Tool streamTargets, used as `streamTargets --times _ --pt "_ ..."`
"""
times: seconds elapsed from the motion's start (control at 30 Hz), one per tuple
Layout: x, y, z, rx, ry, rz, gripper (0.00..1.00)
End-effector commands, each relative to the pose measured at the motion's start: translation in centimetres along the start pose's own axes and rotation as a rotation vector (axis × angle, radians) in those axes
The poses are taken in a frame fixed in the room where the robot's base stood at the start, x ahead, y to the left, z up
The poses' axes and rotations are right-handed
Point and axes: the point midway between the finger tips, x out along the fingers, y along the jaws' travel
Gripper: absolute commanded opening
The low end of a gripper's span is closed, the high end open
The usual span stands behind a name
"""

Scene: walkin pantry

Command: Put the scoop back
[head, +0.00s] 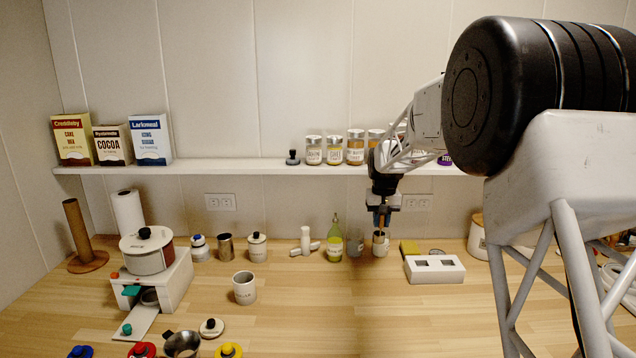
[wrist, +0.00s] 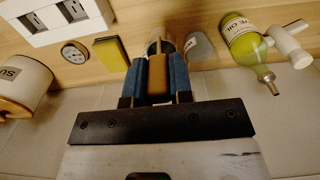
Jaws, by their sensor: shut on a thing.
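My gripper (head: 382,212) points down in front of the back wall, right of the green bottle. It is shut on a tan handle (wrist: 157,75), taken to be the scoop's, which sits between the blue finger pads in the wrist view. Directly below the fingers is a small pale cup (head: 380,246); its rim also shows past the fingertips in the wrist view (wrist: 160,46). The handle's lower end is at or in the cup's mouth. The far end of the held thing is hidden, and I cannot tell whether it touches the cup.
A yellow sponge (head: 409,247) and a white box with openings (head: 434,269) are right. The shelf (head: 250,167) with jars runs behind. The counter's front middle is clear.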

Motion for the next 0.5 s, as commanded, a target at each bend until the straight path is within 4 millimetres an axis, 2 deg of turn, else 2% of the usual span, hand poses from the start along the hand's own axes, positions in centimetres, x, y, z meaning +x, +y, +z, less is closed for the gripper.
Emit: streamTargets --times 0.33,0.5 --pt "0.0 -0.3 0.0 0.000 0.000 0.000 0.00" --pt "-0.1 -1.7 0.2 -0.002 0.000 0.000 0.00"
